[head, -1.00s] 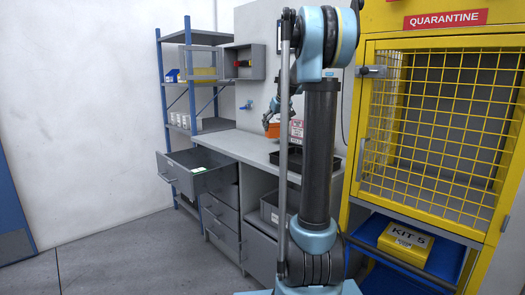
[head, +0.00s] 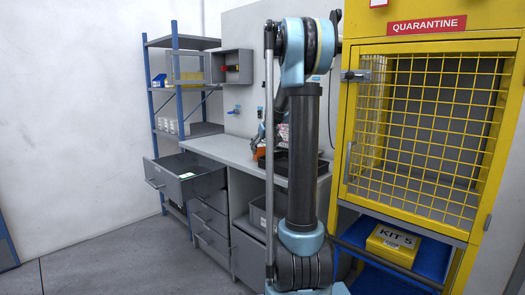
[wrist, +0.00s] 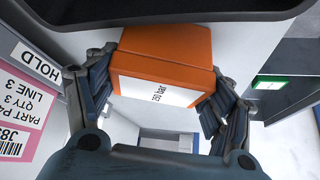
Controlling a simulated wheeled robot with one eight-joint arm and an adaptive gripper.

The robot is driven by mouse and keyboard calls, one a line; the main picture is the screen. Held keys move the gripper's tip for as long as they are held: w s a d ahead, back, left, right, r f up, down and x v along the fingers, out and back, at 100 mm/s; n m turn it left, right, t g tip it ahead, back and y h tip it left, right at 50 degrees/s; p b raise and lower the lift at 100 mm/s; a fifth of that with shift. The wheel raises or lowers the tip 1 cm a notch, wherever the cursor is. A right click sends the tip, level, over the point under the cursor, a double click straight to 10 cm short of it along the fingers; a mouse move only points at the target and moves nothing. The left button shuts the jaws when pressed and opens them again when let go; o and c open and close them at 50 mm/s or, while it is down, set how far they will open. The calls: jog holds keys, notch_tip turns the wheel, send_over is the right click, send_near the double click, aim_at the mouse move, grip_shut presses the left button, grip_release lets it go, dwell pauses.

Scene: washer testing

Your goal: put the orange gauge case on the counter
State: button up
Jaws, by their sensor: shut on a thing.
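The orange gauge case (wrist: 165,50) is between the fingers of my gripper (wrist: 160,78) in the wrist view. Its white label reads "bar". My gripper is shut on it. In the head view the case (head: 261,153) shows as a small orange patch, partly hidden by my arm. It is over or on the grey counter (head: 217,149), close to the black tray; I cannot tell whether it touches the counter. My gripper in the head view (head: 259,142) is small and mostly hidden behind my arm.
A black tray (head: 281,163) lies on the counter to the right. A drawer (head: 170,182) stands open at the counter's left end. A pink and white HOLD label (wrist: 28,100) is close to the left finger. A yellow quarantine cage (head: 430,130) stands at the right.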

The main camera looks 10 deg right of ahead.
jog(key=o, duration=1.2)
jog(key=shift+o, duration=0.2)
jog(key=v, duration=1.2)
jog(key=s+a+f+g, duration=0.1)
jog(key=s+f, duration=0.2)
jog(key=s, duration=0.4)
jog(key=s+a+f+m, duration=0.1)
jog(key=s+a+f, duration=0.15)
jog(key=s, duration=0.55)
jog(key=s+f+g, duration=0.1)
jog(key=s+f, duration=0.2)
jog(key=s, duration=0.4)
jog(key=s+f+g, duration=0.1)
jog(key=s+f, duration=0.7)
jog(key=s, duration=0.3)
jog(key=s+f+m+g+h, duration=0.1)
jog(key=s+f, duration=0.8)
jog(key=s, duration=0.2)
jog(key=shift+a+m+h, duration=0.3)
jog(key=shift+a, duration=0.1)
jog(key=shift+s, duration=0.1)
